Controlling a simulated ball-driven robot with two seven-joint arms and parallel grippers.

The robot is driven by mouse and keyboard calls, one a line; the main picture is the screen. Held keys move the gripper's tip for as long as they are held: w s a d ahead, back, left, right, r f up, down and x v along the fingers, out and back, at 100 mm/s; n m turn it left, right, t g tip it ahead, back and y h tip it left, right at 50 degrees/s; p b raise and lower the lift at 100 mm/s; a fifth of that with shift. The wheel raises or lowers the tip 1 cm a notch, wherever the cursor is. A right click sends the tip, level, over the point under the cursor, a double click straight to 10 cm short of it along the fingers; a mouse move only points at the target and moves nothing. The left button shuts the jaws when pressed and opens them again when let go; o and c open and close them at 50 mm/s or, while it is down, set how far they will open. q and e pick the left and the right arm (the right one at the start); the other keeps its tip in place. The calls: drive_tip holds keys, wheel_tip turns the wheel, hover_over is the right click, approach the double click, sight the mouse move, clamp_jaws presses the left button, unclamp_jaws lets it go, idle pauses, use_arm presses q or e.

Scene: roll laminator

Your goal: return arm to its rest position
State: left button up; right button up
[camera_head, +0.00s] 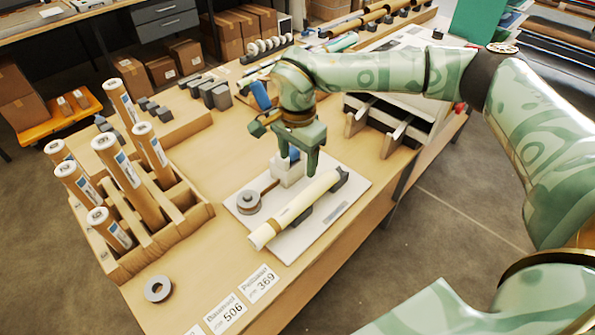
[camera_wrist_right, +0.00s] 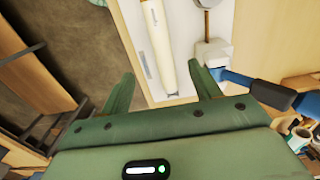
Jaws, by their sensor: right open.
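My right arm reaches in from the right over the wooden bench (camera_head: 330,270). My right gripper (camera_head: 297,158) points down above the white board (camera_head: 290,245), with its jaws apart. In the wrist view the two fingers (camera_wrist_right: 162,75) stand apart with nothing held between them. A cream roll (camera_head: 293,210) lies tilted across dark supports on the board, in front of the gripper. In the wrist view the roll (camera_wrist_right: 157,35) lies beyond the fingertips. My left gripper is not in view.
A wooden crate (camera_head: 193,222) with several upright rolls stands left. A grey ring (camera_head: 158,289) and number cards (camera_head: 226,314) lie near the front edge. A blue-handled tool (camera_wrist_right: 255,87) is right of the fingers in the wrist view. A white rack (camera_head: 380,108) stands behind.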

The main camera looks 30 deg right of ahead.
drive_tip(key=shift+r, duration=0.35)
drive_tip(key=shift+a, duration=0.1)
